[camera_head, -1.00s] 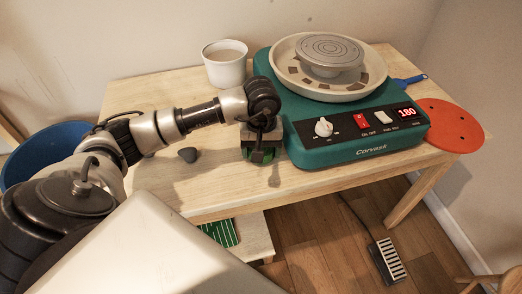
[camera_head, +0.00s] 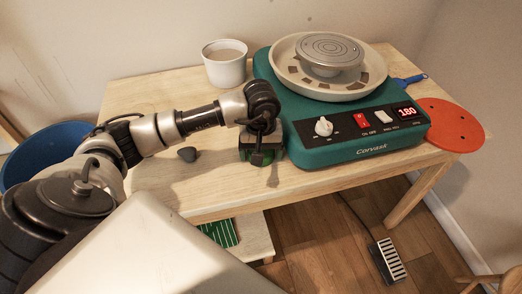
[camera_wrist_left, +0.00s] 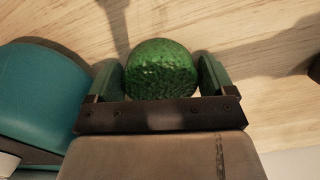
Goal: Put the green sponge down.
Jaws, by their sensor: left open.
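The round green sponge (camera_wrist_left: 160,70) sits between the two fingers of my left gripper (camera_wrist_left: 158,78) in the left wrist view. Narrow gaps show between the sponge and the fingers, so the gripper is open around it. In the head view my left gripper (camera_head: 260,155) points down at the table's front part, just left of the teal pottery wheel. There the wrist and fingers hide most of the sponge. The sponge appears to be at the wooden tabletop (camera_wrist_left: 240,25). My right gripper is in neither view.
The teal wheel base (camera_head: 345,150) stands close on the right of the gripper. A small dark grey lump (camera_head: 188,154) lies to its left. A white bucket (camera_head: 225,68) stands behind, and an orange disc (camera_head: 450,125) lies at the far right. The table's front edge is near.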

